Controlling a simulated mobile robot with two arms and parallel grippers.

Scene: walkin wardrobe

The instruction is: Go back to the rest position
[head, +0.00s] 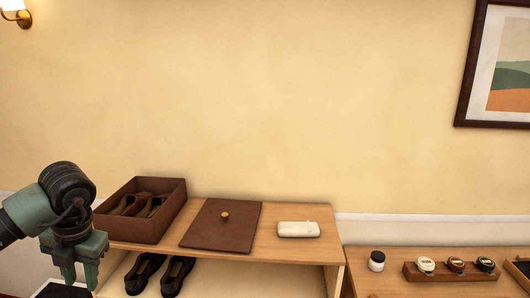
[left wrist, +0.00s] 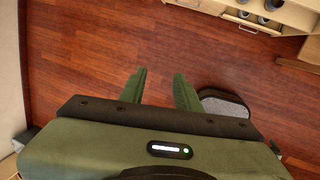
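My left gripper (head: 80,272) is at the lower left of the head view, pointing down beside the left end of the wooden shelf unit. In the left wrist view its two green fingers (left wrist: 159,88) are apart with nothing between them, above a red-brown wood floor (left wrist: 100,50). My right gripper is in neither view.
On the shelf unit (head: 310,250) are an open brown box (head: 157,232) with brown shoes (head: 140,204), a flat brown lid (head: 222,226) and a white case (head: 298,229). Black shoes (head: 177,275) stand below. A lower unit at right holds a jar (head: 376,261) and a watch stand (head: 440,274).

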